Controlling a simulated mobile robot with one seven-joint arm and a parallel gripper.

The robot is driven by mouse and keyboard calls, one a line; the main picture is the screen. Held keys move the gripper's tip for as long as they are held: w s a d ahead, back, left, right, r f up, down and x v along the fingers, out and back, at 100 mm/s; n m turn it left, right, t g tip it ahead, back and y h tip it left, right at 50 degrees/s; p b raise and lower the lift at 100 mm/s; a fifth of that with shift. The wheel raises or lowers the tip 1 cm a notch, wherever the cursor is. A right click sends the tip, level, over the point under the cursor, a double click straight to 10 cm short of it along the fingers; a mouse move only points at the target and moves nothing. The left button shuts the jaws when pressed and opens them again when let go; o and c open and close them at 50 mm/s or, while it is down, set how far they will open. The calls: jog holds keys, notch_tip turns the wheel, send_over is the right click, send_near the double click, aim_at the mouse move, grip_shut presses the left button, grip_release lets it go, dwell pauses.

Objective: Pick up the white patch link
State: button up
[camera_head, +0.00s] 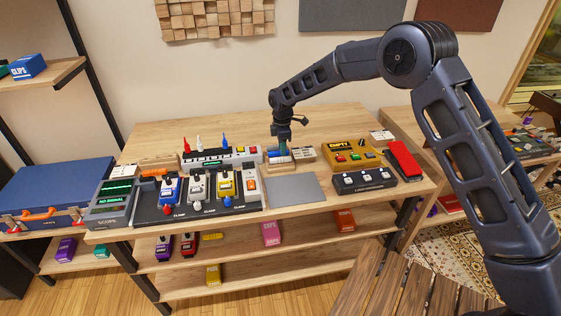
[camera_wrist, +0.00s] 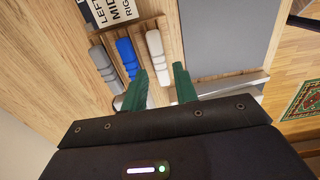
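In the wrist view a pale, whitish link (camera_wrist: 156,46), which looks like the white patch link, lies in a wooden holder (camera_wrist: 166,27). A blue link (camera_wrist: 127,56) and a greyer link (camera_wrist: 103,61) lie to its left. My gripper (camera_wrist: 160,72) has two green fingers, apart, one on each side of the pale link's near end. Nothing shows clamped between them, and I cannot tell whether they touch it. In the head view my gripper (camera_head: 283,149) points down over the holder on the table, where the blue link (camera_head: 279,154) shows and the pale one is mostly hidden.
A printed label (camera_wrist: 108,10) lies beside the holder. A grey mat (camera_head: 293,190) lies in front. A yellow box (camera_head: 350,153) stands to the right, and a power-strip-like unit with red, white and blue plugs (camera_head: 198,142) to the left. Pedals fill the table's front left.

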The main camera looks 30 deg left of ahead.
aim_at(282, 158)
jog(key=shift+w+f, duration=0.1)
jog(key=shift+f, duration=2.3)
grip_shut()
jog(key=shift+a+r, duration=0.1)
jog(key=shift+r, duration=0.05)
